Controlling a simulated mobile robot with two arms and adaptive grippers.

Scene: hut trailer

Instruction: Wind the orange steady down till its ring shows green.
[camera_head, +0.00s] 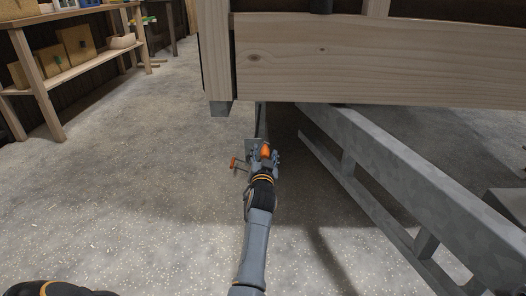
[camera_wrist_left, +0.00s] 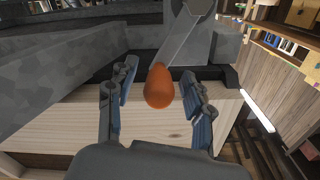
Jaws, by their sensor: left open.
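My left gripper (camera_head: 264,152) is open at the corner of the trailer, with an orange rounded grip (camera_head: 266,150) between its fingers. In the left wrist view the same grip (camera_wrist_left: 159,88) stands between the two open fingers, with a gap on each side. A grey metal arm (camera_wrist_left: 185,45) runs up behind it. A second small orange piece (camera_head: 233,163) on a thin rod shows just left of the gripper. A grey steady post (camera_head: 260,120) stands behind the gripper under the trailer corner. I cannot make out a ring or any green. My right gripper is out of view.
The wooden trailer body (camera_head: 380,65) overhangs above and right of the gripper. A grey metal beam frame (camera_head: 400,185) slants down to the right. Wooden shelving (camera_head: 45,90) stands at the far left. The speckled floor (camera_head: 130,200) to the left is clear.

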